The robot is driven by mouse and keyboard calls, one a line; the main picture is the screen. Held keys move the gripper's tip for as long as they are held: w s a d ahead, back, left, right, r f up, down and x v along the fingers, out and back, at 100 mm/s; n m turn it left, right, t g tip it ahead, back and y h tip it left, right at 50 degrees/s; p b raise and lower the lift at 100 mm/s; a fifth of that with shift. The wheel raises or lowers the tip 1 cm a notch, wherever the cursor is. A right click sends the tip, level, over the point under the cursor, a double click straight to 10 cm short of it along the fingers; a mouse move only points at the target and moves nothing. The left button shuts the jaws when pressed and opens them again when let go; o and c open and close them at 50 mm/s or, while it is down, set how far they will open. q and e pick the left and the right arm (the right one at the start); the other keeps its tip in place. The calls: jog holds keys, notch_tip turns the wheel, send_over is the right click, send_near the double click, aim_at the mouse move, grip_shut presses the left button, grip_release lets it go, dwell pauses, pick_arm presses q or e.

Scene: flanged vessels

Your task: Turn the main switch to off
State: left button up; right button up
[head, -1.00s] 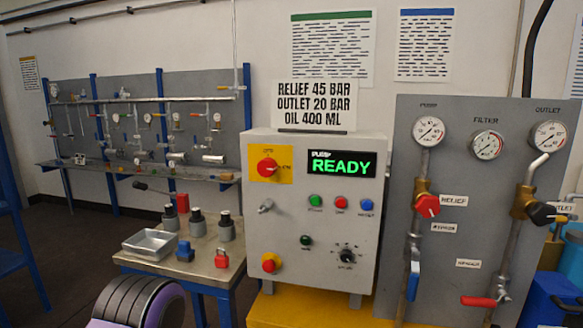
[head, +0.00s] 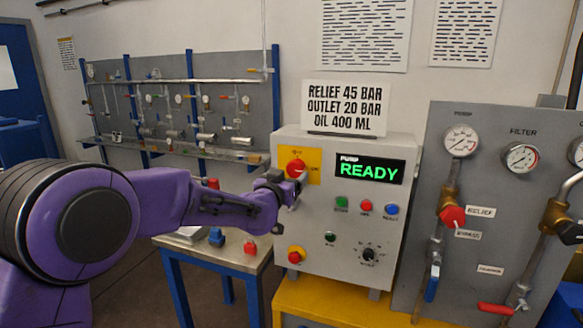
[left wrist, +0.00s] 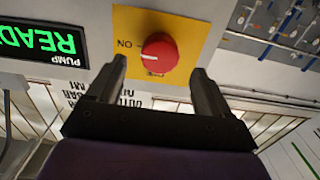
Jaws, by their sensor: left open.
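The main switch is a red round knob (head: 296,168) on a yellow plate (head: 314,155) at the upper left of the grey control box. In the left wrist view, which is upside down, the knob (left wrist: 160,52) has a white mark pointing towards the word ON. My left gripper (head: 296,184) is in front of the box, close to the knob, and partly covers the plate. In the left wrist view its fingers (left wrist: 157,70) are spread, one to each side of the knob, with gaps. Whether the tips reach its depth is unclear. My right gripper is out of view.
The grey control box (head: 340,255) has a green READY display (head: 369,169), small coloured buttons, a black dial (head: 368,254) and a red button (head: 296,255) below. A gauge panel (head: 412,270) stands to the right. A small bench (head: 190,262) stands left, beneath my arm.

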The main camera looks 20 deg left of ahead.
aim_at(294, 170)
pick_arm(q)
jog(key=shift+w+p, duration=0.35)
jog(key=shift+w, duration=1.2)
jog(key=c, duration=1)
jog(key=shift+c, duration=0.2)
